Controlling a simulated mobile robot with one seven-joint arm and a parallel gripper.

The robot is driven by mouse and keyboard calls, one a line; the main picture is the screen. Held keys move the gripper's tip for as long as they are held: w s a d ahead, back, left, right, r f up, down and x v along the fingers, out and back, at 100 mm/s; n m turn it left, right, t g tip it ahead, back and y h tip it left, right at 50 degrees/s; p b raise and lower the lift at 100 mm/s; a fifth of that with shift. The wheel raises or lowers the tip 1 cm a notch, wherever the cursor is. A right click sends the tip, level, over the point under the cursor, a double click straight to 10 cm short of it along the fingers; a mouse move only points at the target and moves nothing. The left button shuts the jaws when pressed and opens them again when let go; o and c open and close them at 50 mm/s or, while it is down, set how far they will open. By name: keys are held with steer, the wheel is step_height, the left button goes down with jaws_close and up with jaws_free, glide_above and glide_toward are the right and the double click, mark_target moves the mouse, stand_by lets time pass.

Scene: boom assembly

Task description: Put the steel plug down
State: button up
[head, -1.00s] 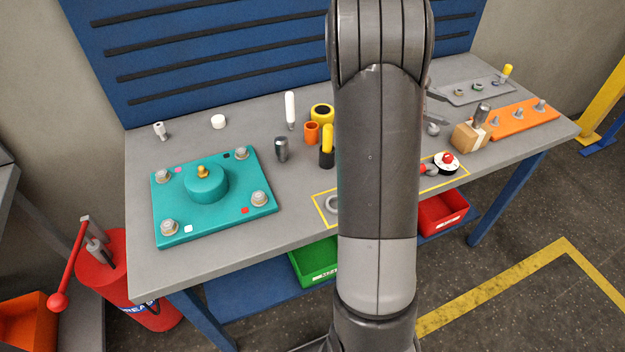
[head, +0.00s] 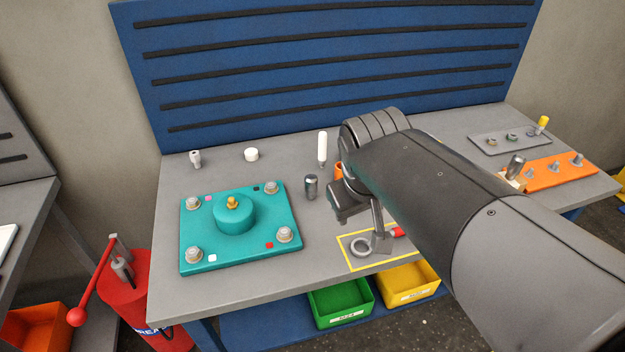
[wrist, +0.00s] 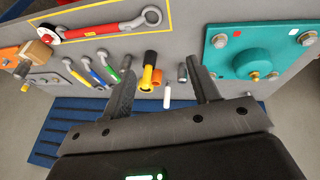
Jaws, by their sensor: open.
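A dark steel cylinder, which I take for the steel plug (head: 311,187), stands upright on the grey bench right of the teal plate (head: 240,247). The plug also shows in the wrist view (wrist: 182,72), in the gap between my fingers in the picture but beyond them. My gripper (head: 362,228) is open and empty, in front and to the right of the plug, above the yellow-outlined area. Both fingers show in the wrist view (wrist: 162,67), apart. Another steel cylinder (head: 516,164) stands tilted at the wooden block at right.
A white bottle (head: 322,147) and an orange cup (wrist: 153,83) stand near the plug. A red wrench (wrist: 105,29) lies in the yellow outline. An orange rack (head: 560,174) is at right. The bench's back left is mostly clear, with a white cap (head: 251,154).

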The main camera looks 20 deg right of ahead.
steer(key=s+a+m+t+y, duration=0.1)
steer(key=s+a+y, duration=0.1)
steer(key=a, duration=0.3)
steer(key=shift+s+a+r, duration=0.15)
steer(key=shift+s+a, duration=0.2)
steer(key=shift+s, duration=0.35)
stand_by(0.5)
